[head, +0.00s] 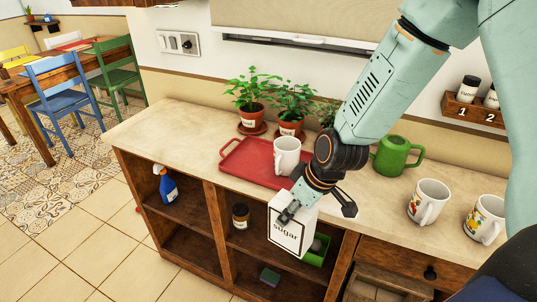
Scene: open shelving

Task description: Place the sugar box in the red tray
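The sugar box (287,236) is white with a dark border and the word "sugar". It hangs slightly tilted in front of the counter's front edge, over the open shelves. My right gripper (312,208) is at its upper part, with one finger across its front face, and appears shut on it. The other finger's contact with the box is hidden. The red tray (240,161) lies on the counter behind the box, with a white mug (287,155) at its right side. My arm hides part of the tray's right side. My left gripper is not in view.
Potted plants (291,106) stand behind the tray. A green watering can (396,157) and patterned mugs (428,202) stand to the right. The counter's left end is clear.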

